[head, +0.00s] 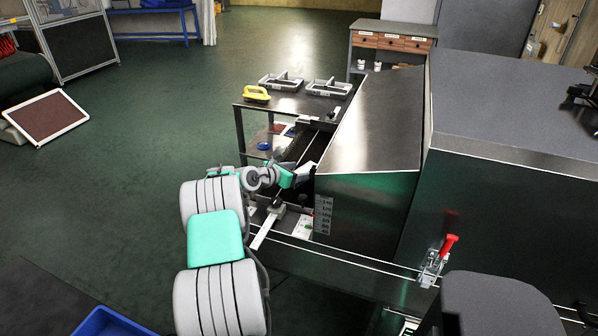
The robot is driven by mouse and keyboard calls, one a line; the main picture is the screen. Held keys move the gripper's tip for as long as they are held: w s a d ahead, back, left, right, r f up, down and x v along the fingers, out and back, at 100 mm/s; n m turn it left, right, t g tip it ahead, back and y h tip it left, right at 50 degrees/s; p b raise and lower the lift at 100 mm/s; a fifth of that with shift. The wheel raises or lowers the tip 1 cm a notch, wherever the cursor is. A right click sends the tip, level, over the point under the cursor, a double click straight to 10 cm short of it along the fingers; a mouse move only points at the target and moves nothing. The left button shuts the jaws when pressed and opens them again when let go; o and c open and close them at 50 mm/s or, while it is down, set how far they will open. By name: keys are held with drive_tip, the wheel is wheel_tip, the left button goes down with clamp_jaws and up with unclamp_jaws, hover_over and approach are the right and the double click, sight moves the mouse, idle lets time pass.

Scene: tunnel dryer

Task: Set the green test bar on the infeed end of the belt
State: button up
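My arm reaches from the lower middle of the head view to the left side of the steel dryer hood (370,135). My gripper (306,171) is at the hood's left edge, small and partly hidden, so I cannot tell whether its fingers are open or shut. A dark strip that looks like the belt (301,146) runs beside the hood, behind my wrist. I cannot make out the green test bar; the teal patches near my wrist look like parts of my arm.
A dark side table (290,102) behind holds a yellow tool (256,93) and two grey trays (281,81) (328,88). A pale rail (264,229) lies below my wrist. A red-handled clamp (440,255) stands at the right front. The floor to the left is open.

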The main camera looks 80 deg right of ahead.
drive_tip(key=v, duration=1.2)
drive_tip(key=w+a+r+m+t+y, duration=0.2)
drive_tip(key=w+a+m+t, duration=0.3)
drive_tip(key=w+a, duration=1.05)
drive_tip(key=w+a+m+t+y, duration=0.1)
drive_tip(key=w+a+t+y, duration=0.15)
drive_tip(key=a, duration=0.65)
drive_tip(key=w+a+m+t+y, duration=0.1)
drive_tip(key=w+a+y, duration=0.15)
drive_tip(key=a, duration=0.65)
drive_tip(key=s+a+f+m+y, duration=0.1)
drive_tip(key=s+a, duration=0.4)
drive_tip(key=a, duration=0.9)
drive_tip(key=s+a+m+y, duration=0.4)
drive_tip(key=s+a, duration=0.1)
drive_tip(key=a, duration=0.9)
drive_tip(key=shift+s+a+f, duration=0.15)
drive_tip(key=shift+s+f, duration=0.05)
drive_tip(key=shift+f, duration=0.2)
drive_tip(key=shift+r, duration=0.1)
